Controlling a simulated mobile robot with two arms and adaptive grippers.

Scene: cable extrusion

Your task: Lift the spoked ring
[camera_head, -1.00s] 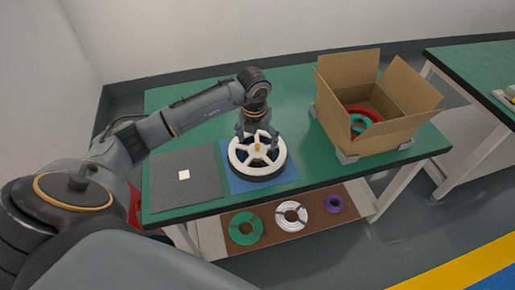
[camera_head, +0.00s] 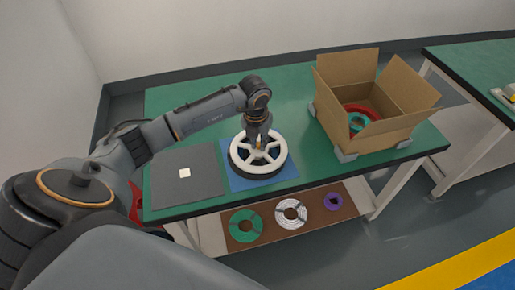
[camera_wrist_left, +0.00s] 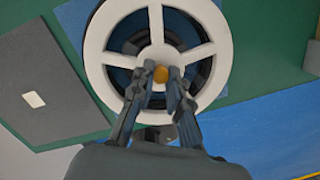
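The spoked ring (camera_head: 276,165), white with a dark lower body, lies on a blue mat (camera_head: 285,184) on the green table. It also shows in the left wrist view (camera_wrist_left: 217,50), with a small orange knob (camera_wrist_left: 161,74) at its hub. My left gripper (camera_head: 259,143) points down over the middle of the ring. In the left wrist view its two fingers (camera_wrist_left: 158,78) stand apart on either side of the knob, with a small gap visible. I cannot tell how deep the fingertips reach. My right gripper is not in view.
A dark grey mat (camera_head: 190,192) with a small white square lies left of the blue mat. An open cardboard box (camera_head: 367,135) with coils inside stands to the right. Several coils lie on a lower shelf (camera_head: 265,235). The table behind the ring is clear.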

